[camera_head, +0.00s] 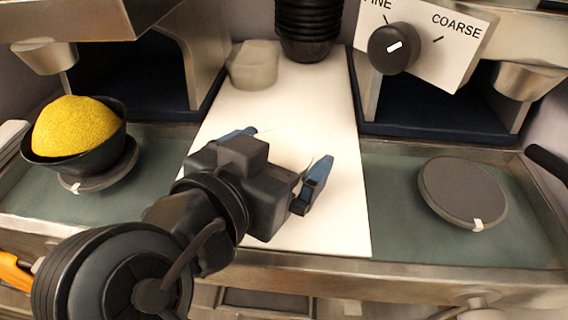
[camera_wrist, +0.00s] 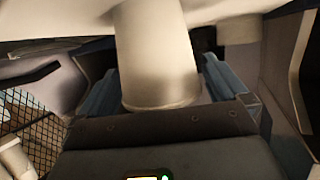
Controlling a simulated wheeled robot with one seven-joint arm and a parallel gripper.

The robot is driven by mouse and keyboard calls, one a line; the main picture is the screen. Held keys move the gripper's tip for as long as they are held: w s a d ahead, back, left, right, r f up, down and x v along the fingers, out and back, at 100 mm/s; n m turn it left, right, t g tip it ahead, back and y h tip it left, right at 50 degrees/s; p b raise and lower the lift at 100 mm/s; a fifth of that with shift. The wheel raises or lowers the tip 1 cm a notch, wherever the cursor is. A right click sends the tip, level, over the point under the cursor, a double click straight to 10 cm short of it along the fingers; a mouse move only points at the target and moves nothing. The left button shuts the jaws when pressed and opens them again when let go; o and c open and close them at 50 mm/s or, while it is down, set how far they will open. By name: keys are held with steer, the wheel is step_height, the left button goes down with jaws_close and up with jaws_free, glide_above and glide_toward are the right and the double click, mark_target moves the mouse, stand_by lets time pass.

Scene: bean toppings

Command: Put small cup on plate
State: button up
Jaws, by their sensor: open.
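A pale small cup (camera_wrist: 158,60) stands between the two blue fingers of my gripper in the wrist view. In the head view it blends into the white board, with only a faint outline between the fingers. My gripper (camera_head: 278,150) is open, with one finger on each side of the cup; I cannot tell whether either touches it. A round grey plate (camera_head: 462,192) lies empty on the right. Another grey plate (camera_head: 108,176) on the left bears a black bowl (camera_head: 75,155) heaped with yellow grains (camera_head: 76,126).
A white board (camera_head: 335,215) covers the middle counter. A second pale cup (camera_head: 253,65) stands at its back left, near a stack of black cups (camera_head: 308,30). Machines flank the board; the right one has a knob (camera_head: 393,48). The green surface (camera_head: 395,225) around the right plate is clear.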

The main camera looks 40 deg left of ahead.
steer(key=c, duration=0.9)
steer(key=shift+r, duration=0.1)
